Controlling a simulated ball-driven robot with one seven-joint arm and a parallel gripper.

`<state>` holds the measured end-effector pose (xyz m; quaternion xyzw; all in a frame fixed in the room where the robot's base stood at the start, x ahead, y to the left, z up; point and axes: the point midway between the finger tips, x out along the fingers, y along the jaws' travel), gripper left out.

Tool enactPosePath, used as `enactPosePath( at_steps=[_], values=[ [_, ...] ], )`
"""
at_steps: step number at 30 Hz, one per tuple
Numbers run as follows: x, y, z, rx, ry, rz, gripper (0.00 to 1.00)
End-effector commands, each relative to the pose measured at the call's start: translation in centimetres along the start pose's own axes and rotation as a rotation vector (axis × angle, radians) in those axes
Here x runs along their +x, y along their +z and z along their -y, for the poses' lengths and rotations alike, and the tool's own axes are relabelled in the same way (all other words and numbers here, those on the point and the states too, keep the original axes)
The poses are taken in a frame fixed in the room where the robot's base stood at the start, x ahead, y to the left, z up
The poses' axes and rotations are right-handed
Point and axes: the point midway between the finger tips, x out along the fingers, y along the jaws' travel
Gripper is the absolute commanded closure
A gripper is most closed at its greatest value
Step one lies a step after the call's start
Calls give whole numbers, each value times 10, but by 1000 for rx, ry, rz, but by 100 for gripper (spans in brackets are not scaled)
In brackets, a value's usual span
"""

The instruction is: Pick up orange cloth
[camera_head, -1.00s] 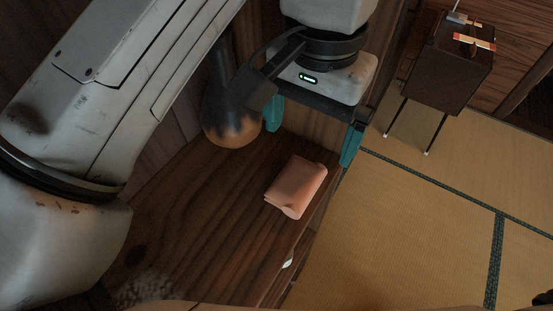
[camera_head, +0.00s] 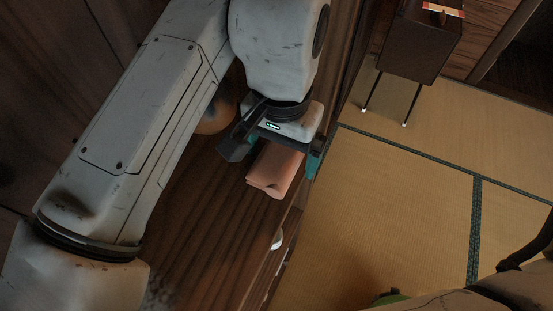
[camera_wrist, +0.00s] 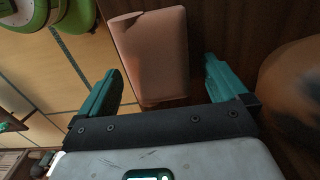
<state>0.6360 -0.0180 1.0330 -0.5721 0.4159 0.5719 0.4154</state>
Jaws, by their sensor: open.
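The folded orange cloth (camera_head: 274,171) lies on a dark wooden surface, close to its right edge, in the head view. My gripper (camera_head: 283,162) is over the far part of the cloth and hides some of it. In the wrist view the cloth (camera_wrist: 152,52) lies ahead of and partly between the teal fingers of my gripper (camera_wrist: 168,78). The fingers are apart, with a gap on the right side between cloth and finger. I cannot tell how high the fingers are above the surface.
A brown rounded vase (camera_head: 218,114) stands close to the left of my gripper; it also shows blurred in the wrist view (camera_wrist: 292,95). The wooden surface (camera_head: 205,235) is clear nearer the camera. Tatami floor (camera_head: 390,190) lies to the right. A dark legged stand (camera_head: 415,45) is at the back.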

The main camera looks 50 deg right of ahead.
Motion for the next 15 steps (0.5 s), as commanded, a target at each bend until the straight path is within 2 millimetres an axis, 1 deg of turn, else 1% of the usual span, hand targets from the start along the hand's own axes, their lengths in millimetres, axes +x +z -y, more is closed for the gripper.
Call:
enactPosePath(
  at_steps=[5,6,15],
  values=[
    [0,0,0,0,0,0,0],
    [0,0,0,0,0,0,2],
    [0,0,0,0,0,0,31]
  ],
)
